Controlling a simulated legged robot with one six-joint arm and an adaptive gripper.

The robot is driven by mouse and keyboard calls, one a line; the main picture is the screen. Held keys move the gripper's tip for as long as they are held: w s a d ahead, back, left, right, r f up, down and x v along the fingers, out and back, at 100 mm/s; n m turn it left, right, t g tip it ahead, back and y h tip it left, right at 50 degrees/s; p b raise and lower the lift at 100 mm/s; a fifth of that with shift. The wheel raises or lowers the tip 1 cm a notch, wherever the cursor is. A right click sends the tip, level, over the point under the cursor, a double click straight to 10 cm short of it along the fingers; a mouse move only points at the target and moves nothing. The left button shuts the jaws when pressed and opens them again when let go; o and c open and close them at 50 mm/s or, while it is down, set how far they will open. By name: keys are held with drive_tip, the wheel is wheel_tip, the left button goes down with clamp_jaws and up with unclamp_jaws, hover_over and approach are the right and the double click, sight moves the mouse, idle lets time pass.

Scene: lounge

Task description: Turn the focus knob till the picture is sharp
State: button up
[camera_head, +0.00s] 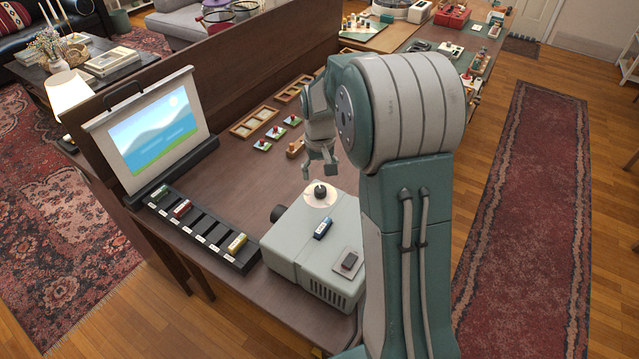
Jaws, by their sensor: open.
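The grey projector (302,252) stands on the near part of the brown table. A dark round knob (320,191) sits on a pale disc on its top, most likely the focus knob. The lens (277,213) points left toward the screen (155,133). The picture on the screen shows blue mountains, a green field and a pale sun; its edges look fairly clear at this size. My gripper (320,172) is open, just above and behind the knob, apart from it, fingers pointing down. My arm hides part of the projector's right side.
A black slotted rack (205,231) with several coloured slides stands left of the projector. Small knobbed pieces (276,132) and wooden frames (254,121) lie behind. The table middle is clear.

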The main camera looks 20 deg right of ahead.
sight(320, 188)
wheel_tip(320, 188, up, 6)
drive_tip(key=shift+r, duration=0.1)
idle(0.5)
drive_tip(key=s+a+r+t, duration=0.1)
drive_tip(key=s+a+r, duration=0.2)
drive_tip(key=s+r, duration=0.25)
drive_tip(key=s+a+r+t, duration=0.2)
drive_tip(key=s+a+r, duration=0.2)
drive_tip(key=s, duration=0.3)
drive_tip(key=s+a+n+t, duration=0.1)
drive_tip(key=s+a+t, duration=0.1)
drive_tip(key=s, duration=1)
drive_tip(key=shift+s+a+t, duration=0.3)
drive_tip(key=shift+s+a, duration=0.1)
drive_tip(key=shift+a, duration=0.15)
drive_tip(key=shift+w, duration=0.15)
